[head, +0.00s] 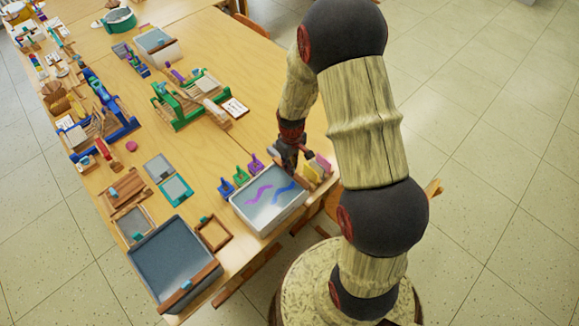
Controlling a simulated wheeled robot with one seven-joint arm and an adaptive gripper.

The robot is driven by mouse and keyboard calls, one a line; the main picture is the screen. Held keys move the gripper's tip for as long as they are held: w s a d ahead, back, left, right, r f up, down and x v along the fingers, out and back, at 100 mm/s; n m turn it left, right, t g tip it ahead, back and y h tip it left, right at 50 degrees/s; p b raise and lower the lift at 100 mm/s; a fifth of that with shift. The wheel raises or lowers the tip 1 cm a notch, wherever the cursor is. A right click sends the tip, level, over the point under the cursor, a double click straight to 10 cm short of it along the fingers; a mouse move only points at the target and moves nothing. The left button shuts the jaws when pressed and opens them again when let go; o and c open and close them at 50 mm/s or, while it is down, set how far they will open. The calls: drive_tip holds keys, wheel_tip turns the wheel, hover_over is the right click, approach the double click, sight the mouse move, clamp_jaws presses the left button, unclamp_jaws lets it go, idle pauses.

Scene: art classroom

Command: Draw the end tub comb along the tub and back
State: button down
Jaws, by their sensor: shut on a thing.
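A white tub (244,210) stands near the right edge of the table, with purple and blue squiggles on its pale surface. My gripper (289,163) is at this tub's far right corner, low and close to the rim. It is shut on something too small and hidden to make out. A dark grey-blue tub (165,250) stands at the table's near end.
Small blue, green and purple stamp-like tools (241,176) stand just beyond the white tub. Yellow and pink pieces (316,167) stand right beside my gripper. A wooden frame (213,233) lies between the two tubs. A green loom-like frame (180,110) stands farther back.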

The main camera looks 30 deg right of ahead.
drive_tip(key=c, duration=1.9)
unclamp_jaws()
drive_tip(key=shift+w+d, duration=0.1)
drive_tip(key=shift+d, duration=0.15)
wheel_tip(320, 180, up, 12)
